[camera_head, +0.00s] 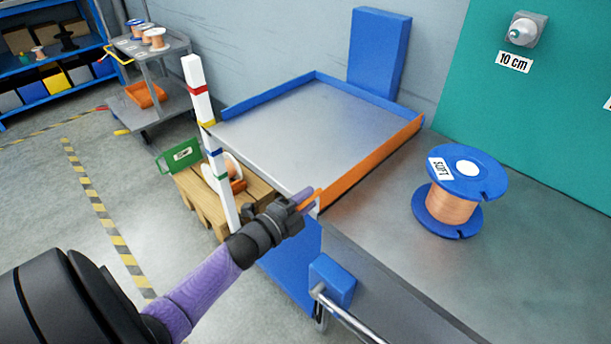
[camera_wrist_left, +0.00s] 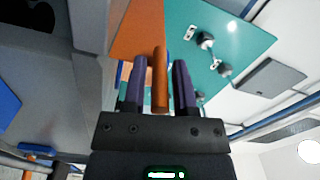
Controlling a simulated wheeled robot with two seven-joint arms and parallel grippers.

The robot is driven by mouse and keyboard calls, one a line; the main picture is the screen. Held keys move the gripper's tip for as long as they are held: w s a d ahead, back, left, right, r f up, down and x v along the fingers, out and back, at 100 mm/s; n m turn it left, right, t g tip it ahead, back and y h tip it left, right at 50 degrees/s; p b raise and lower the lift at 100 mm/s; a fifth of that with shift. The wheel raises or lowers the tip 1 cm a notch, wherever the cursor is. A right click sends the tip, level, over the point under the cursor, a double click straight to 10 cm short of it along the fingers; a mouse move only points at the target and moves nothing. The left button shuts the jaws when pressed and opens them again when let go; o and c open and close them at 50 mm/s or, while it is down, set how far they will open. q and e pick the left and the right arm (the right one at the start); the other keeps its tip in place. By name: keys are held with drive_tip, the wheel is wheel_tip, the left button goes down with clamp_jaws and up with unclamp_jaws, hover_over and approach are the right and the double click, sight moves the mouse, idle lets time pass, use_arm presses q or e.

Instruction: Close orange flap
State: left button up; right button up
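The orange flap (camera_head: 375,165) runs along the right edge of the grey tray (camera_head: 300,125) and looks raised like a low wall; its exact tilt is hard to tell. Its orange rod-like handle (camera_wrist_left: 160,80) sticks out at the near corner. My left gripper (camera_head: 307,202) is at that corner. In the left wrist view, the two dark purple fingers of my left gripper (camera_wrist_left: 159,88) stand on either side of the handle, with narrow gaps visible, so it is open around it. My right gripper is in neither view.
A blue and copper spool (camera_head: 455,190) stands on the grey bench (camera_head: 500,260) right of the flap. A white striped post (camera_head: 215,150) rises left of the tray. A blue block with a metal rail (camera_head: 333,280) is below my gripper. The tray's surface is empty.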

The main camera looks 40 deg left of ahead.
use_arm(q)
drive_tip(key=shift+s, duration=0.3)
drive_tip(key=s+p, duration=0.2)
drive_tip(key=s, duration=0.7)
drive_tip(key=shift+s+a+p, duration=0.15)
drive_tip(key=shift+a+p, duration=0.15)
drive_tip(key=shift+a, duration=0.1)
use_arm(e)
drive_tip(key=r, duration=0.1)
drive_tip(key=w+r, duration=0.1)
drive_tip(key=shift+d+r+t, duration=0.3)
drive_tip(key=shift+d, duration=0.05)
use_arm(q)
drive_tip(key=shift+f, duration=0.1)
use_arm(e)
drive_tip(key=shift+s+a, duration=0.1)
